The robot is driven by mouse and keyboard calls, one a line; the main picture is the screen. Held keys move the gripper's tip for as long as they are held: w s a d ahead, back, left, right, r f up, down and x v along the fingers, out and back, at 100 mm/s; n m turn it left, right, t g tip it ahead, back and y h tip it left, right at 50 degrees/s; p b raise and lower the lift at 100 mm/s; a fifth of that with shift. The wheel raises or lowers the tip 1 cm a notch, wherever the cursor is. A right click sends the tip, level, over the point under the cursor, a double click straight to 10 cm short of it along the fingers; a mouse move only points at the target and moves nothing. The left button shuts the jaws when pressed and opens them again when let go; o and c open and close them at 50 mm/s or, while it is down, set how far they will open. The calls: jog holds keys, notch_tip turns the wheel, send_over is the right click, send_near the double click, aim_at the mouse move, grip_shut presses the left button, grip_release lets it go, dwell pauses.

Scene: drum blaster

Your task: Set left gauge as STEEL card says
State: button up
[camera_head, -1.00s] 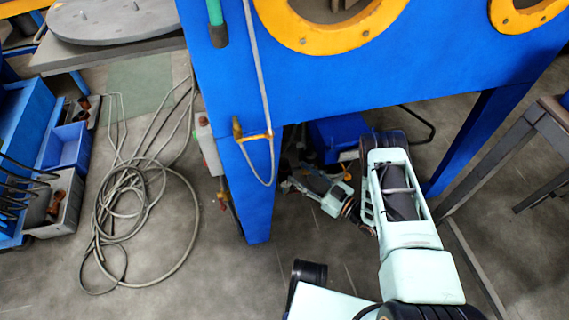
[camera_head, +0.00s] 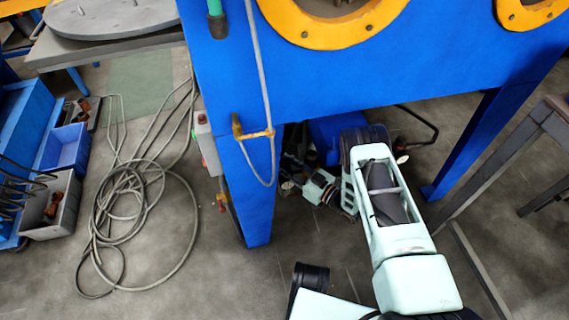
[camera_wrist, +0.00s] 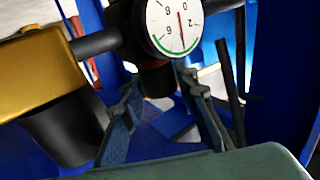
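A round white gauge (camera_wrist: 174,25) with dark numerals, a red needle and a green arc shows at the top of the wrist view, turned and cut by the frame. I cannot tell whether it is the left gauge. A dark part with a reddish band (camera_wrist: 157,78) hangs just below it. My gripper (camera_wrist: 160,82) is open, with one finger on each side of that part; I cannot tell whether they touch it. In the head view my arm reaches under the blue cabinet (camera_head: 370,85), where my gripper is hard to make out. No STEEL card shows.
A dark pipe (camera_wrist: 96,43) and a gold-coloured block (camera_wrist: 40,72) lie left of the gauge. Blue cabinet legs (camera_head: 480,140) flank my arm. A coiled hose (camera_head: 130,215) lies on the floor at left, near a grey bin (camera_head: 50,205). A metal frame (camera_head: 500,160) stands at right.

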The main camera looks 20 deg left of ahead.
jog(key=c, duration=0.6)
jog(key=shift+c, duration=0.2)
jog(key=shift+m+t, duration=0.3)
jog(key=m+t+h+p, duration=0.1)
jog(key=m+t+h, duration=0.1)
jog(key=t, duration=0.1)
jog(key=shift+s+p, duration=0.1)
jog(key=shift+p, duration=0.3)
jog(key=shift+f+m+t+h+p, duration=0.15)
jog(key=shift+m+t+h+p, duration=0.15)
jog(key=shift+m+t+h, duration=2.25)
jog(key=shift+h, duration=0.25)
jog(key=o, duration=1.1)
jog(key=shift+o, duration=0.3)
jog(key=shift+n, duration=0.25)
